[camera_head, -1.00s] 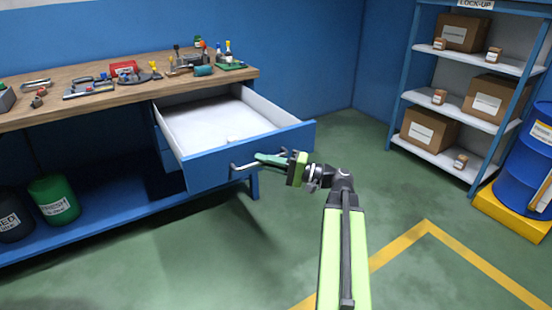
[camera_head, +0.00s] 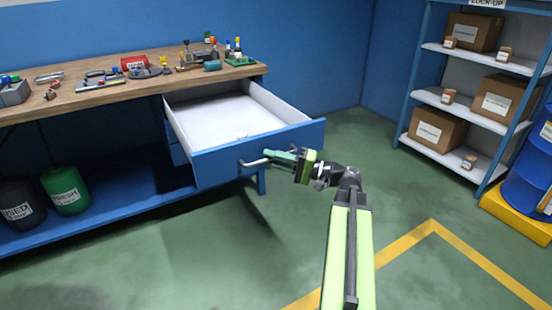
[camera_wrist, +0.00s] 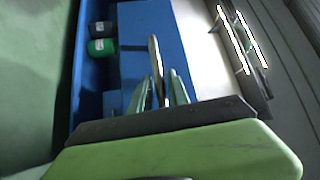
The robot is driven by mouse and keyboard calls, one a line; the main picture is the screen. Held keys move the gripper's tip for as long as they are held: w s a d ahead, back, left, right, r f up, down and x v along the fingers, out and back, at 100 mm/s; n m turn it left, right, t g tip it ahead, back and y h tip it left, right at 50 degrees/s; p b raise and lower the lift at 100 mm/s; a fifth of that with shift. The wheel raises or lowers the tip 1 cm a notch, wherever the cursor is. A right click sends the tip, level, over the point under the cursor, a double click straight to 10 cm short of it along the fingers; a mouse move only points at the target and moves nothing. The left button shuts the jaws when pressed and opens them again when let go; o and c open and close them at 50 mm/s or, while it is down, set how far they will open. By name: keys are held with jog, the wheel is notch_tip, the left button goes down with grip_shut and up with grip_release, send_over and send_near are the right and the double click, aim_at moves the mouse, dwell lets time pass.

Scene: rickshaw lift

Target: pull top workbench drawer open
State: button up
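The blue top workbench drawer (camera_head: 265,148) stands well out from the bench, its white inside showing in the head view. It also shows in the wrist view (camera_wrist: 200,45). A metal bar handle (camera_head: 252,163) runs across the drawer front. My gripper (camera_head: 279,157) is at the handle, reaching in from the right. In the wrist view the handle bar (camera_wrist: 154,52) passes between my two green fingers, and the gripper looks shut on it. Finger contact is partly hidden in the head view.
The wooden workbench top (camera_head: 120,92) holds several tools. A black bin (camera_head: 20,203) and a green bin (camera_head: 66,190) stand on the lower shelf. A shelf rack (camera_head: 440,97) with boxes and a blue drum (camera_head: 530,170) stand at the right. Green floor is clear in front.

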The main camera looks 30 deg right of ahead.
jog(key=b+v, duration=0.2)
jog(key=v, duration=1.5)
jog(key=w+a+f+n+g+h, duration=0.1)
jog(key=w+a+f+g, duration=0.25)
jog(key=a, duration=0.25)
jog(key=w+a+f+g+p, duration=0.1)
jog(key=w+a+f+g, duration=0.1)
jog(key=w+a+f, duration=0.3)
jog(key=w+a+f+n+g+h, duration=0.1)
jog(key=a+f+g, duration=0.2)
jog(key=a, duration=0.4)
jog(key=a+f+n+g+h+p, duration=0.1)
jog(key=a+f+n+g+h, duration=0.2)
jog(key=a+f+h, duration=0.45)
jog(key=a+f+n+g+h+p, duration=0.2)
jog(key=a+f+n+g+h, duration=0.15)
jog(key=a, duration=0.65)
notch_tip(320, 180, up, 38)
jog(key=p, duration=3.8)
jog(key=shift+s+a, duration=0.15)
jog(key=shift+a, duration=0.05)
